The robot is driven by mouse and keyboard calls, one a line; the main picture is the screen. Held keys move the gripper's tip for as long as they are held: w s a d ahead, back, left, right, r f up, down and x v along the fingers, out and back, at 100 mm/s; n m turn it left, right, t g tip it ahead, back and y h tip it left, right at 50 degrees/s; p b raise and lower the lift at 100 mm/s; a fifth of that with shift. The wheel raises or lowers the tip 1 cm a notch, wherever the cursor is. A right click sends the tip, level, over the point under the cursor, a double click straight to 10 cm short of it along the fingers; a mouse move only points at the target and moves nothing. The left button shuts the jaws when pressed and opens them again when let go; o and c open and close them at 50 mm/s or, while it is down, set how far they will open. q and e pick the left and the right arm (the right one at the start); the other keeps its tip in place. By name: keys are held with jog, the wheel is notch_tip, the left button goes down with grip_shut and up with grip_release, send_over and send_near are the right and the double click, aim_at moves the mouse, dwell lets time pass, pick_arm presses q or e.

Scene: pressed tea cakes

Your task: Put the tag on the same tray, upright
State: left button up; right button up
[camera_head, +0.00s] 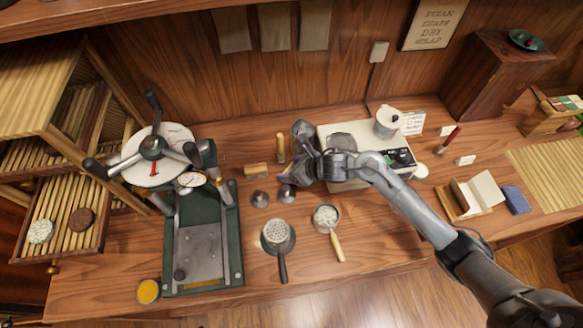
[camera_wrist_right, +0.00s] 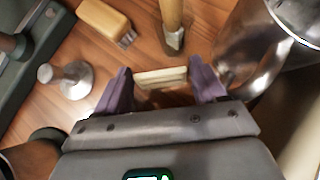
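A small pale wooden tag (camera_wrist_right: 162,77) lies crosswise between the two purple fingers of my right gripper (camera_wrist_right: 162,84) in the right wrist view. Its ends appear to meet both fingers, so the gripper looks shut on it. In the head view my right gripper (camera_head: 285,183) is low over the counter's middle, and I cannot make out the tag there. A slatted tray (camera_head: 75,205) is pulled out of the rack at the left. It holds a pale cake (camera_head: 41,231) and a dark cake (camera_head: 81,219) side by side. My left gripper is not in view.
A green press (camera_head: 203,250) with a dial stands between the tray and my right gripper. Metal tampers (camera_head: 260,198) and a brush (camera_head: 257,170) are close by. A strainer (camera_head: 277,235) and a ladle (camera_head: 327,216) lie in front. A metal kettle (camera_wrist_right: 255,45) is beside the gripper.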

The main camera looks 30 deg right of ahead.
jog(key=shift+r, duration=0.1)
jog(key=shift+r+p, duration=0.2)
jog(key=shift+p, duration=0.1)
jog(key=p+v, duration=0.1)
jog(key=v, duration=0.9)
jog(key=shift+s+d, duration=0.15)
jog(key=shift+s+d+r+p, duration=0.2)
jog(key=shift+s+r+p, duration=0.15)
jog(key=shift+r, duration=0.2)
jog(key=c, duration=0.5)
jog(key=shift+s, duration=0.1)
jog(key=c, duration=0.4)
jog(key=shift+o, duration=0.2)
